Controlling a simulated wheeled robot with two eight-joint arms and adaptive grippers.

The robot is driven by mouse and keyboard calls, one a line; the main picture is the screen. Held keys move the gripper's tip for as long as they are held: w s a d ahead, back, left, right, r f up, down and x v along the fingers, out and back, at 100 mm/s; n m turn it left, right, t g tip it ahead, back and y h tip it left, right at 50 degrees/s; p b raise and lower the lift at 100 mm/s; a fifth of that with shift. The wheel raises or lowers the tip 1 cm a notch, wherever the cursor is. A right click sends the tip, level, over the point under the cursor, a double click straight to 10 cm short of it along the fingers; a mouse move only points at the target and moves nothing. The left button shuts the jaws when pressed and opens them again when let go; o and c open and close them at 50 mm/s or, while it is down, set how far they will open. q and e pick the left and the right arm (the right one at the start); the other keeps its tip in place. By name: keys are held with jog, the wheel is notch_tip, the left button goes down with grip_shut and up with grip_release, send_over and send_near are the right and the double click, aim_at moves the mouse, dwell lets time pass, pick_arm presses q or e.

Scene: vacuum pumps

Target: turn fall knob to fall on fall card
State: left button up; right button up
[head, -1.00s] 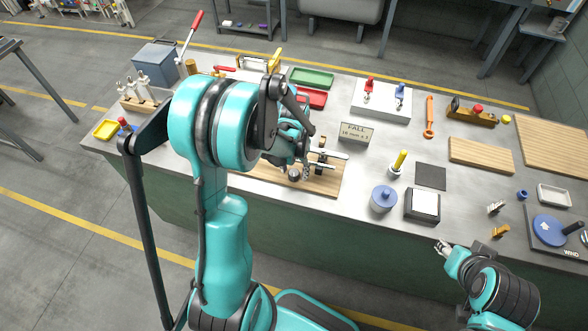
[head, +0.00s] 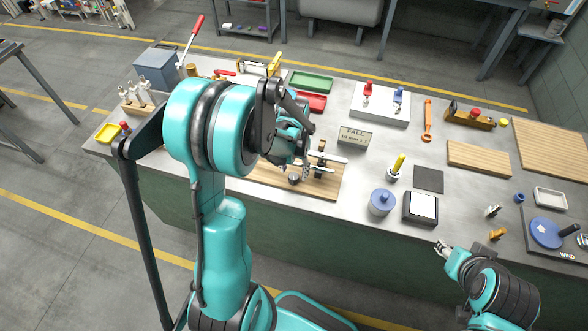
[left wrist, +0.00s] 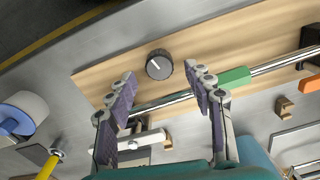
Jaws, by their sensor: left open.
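The fall knob (left wrist: 159,64) is a dark round knob with a white pointer line, on a wooden board (left wrist: 95,80). In the left wrist view its line points to the upper left. The knob also shows in the head view (head: 294,180), just below my left gripper (head: 296,171). In the left wrist view my left gripper (left wrist: 160,75) is open, with one finger on each side of the knob's near edge and a gap to it. My right gripper (head: 441,247) is off the bench's front edge.
A metal rod (left wrist: 180,94) with a green sleeve (left wrist: 234,76) runs across the board near my fingers. A blue-lidded pot (head: 382,203), a yellow-handled tool (head: 398,163) and a black-framed white block (head: 422,207) stand to the right. Red (head: 312,103) and green (head: 310,81) trays lie behind.

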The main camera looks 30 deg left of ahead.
pick_arm(q)
jog(key=shift+r+p, duration=1.75)
jog(key=shift+r, duration=1.05)
